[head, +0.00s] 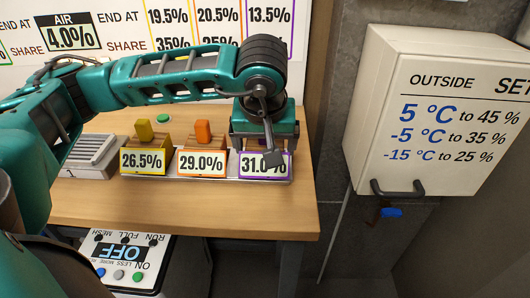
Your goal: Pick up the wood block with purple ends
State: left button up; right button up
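My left gripper (270,157) is over the right end of the rack on the wooden table, at the purple-edged card "31.0%" (251,164). It covers part of that card and the space behind it. I cannot make out a wood block with purple ends; that spot is hidden by my gripper and wrist. I cannot tell whether the gripper is open, shut or holding anything. My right gripper is not in view.
A yellow-ended block (144,130) and an orange-ended block (203,132) stand behind the cards "26.5%" (142,161) and "29.0%" (202,163). A slotted metal tray (93,151) lies left. A white wall cabinet (440,110) hangs right. The table front (180,208) is clear.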

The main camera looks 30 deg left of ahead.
pick_arm(q)
jog(key=c, duration=0.9)
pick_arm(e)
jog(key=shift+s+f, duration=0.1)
pick_arm(q)
jog(key=shift+r, duration=0.1)
